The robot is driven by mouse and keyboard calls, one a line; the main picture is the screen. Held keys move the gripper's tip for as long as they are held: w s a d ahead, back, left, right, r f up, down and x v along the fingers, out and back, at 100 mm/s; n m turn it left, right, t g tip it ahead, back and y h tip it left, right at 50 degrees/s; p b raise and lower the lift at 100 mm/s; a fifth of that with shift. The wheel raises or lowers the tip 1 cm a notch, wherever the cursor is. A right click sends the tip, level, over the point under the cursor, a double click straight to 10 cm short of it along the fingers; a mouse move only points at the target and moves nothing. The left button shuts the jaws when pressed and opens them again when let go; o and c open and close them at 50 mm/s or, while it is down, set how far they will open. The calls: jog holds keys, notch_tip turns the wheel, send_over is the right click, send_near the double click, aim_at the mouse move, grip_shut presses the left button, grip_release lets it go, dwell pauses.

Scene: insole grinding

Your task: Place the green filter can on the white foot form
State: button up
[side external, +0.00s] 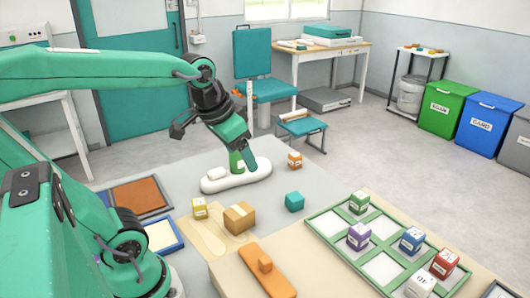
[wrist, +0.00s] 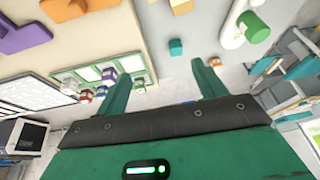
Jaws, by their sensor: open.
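The green filter can (side external: 236,161) stands on the white foot form (side external: 236,183) in the side view, partly hidden by my gripper. In the wrist view the green can (wrist: 254,26) shows on the white foot form (wrist: 230,38) at the upper right, apart from my fingers. My gripper (side external: 251,166) points downward at the can, its near finger in front and slightly right of it in the picture. In the wrist view my gripper (wrist: 160,72) has its two fingers wide apart, with nothing between them.
A green-framed tray (side external: 386,250) with several lettered cubes lies at the right. A teal cube (side external: 294,201), an orange-marked cube (side external: 295,160), a brown box (side external: 239,217) and a yellow cube (side external: 199,208) stand around the form. An orange block tool (side external: 268,272) lies at the front.

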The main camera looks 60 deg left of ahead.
jog(key=s+d+f+t, duration=0.1)
jog(key=s+d+f, duration=0.1)
jog(key=s+d, duration=0.1)
jog(key=shift+s+d+h, duration=0.15)
jog(key=shift+s+h, duration=0.15)
jog(key=shift+s, duration=0.5)
